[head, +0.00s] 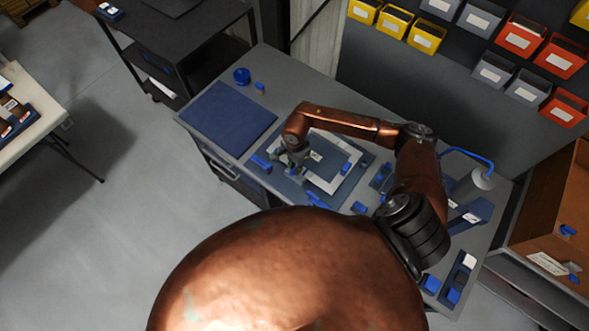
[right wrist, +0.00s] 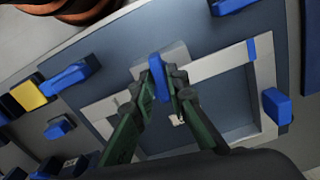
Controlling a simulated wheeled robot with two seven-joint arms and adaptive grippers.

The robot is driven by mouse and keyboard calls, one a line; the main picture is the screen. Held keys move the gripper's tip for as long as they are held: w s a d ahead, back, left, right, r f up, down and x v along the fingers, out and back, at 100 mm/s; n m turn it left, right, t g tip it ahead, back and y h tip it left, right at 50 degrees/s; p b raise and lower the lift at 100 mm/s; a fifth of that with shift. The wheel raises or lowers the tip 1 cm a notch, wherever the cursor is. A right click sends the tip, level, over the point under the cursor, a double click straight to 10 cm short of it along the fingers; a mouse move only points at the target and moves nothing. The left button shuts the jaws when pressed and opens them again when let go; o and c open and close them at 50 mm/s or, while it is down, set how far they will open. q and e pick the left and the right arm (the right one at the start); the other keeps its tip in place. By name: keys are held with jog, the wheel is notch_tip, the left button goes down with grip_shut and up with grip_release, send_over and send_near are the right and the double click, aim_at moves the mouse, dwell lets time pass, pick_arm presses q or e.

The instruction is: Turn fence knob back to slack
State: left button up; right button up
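My right gripper (head: 293,157) reaches down over a pale frame (head: 340,181) on a dark blue board lying on the grey bench. In the right wrist view, the two dark green fingers (right wrist: 159,84) stand on either side of an upright blue knob (right wrist: 157,75), close against it. Other blue blocks or knobs (right wrist: 276,105) sit around the frame. My left gripper is not in view.
A blue mat (head: 228,116) lies left on the bench, with a round blue item (head: 241,76) behind it. A lamp (head: 480,180) and small blocks (head: 430,284) stand right. Bins (head: 426,37) hang behind; a brown box (head: 545,210) is far right.

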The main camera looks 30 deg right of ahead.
grip_shut()
jog(key=shift+f+n+b, duration=0.1)
jog(key=shift+n+b, duration=0.8)
jog(key=shift+b, duration=0.15)
jog(key=shift+d+n+b, duration=0.15)
jog(key=shift+n+b, duration=0.95)
jog(key=shift+b, duration=0.05)
jog(key=shift+n, duration=0.3)
jog(key=shift+b, duration=0.3)
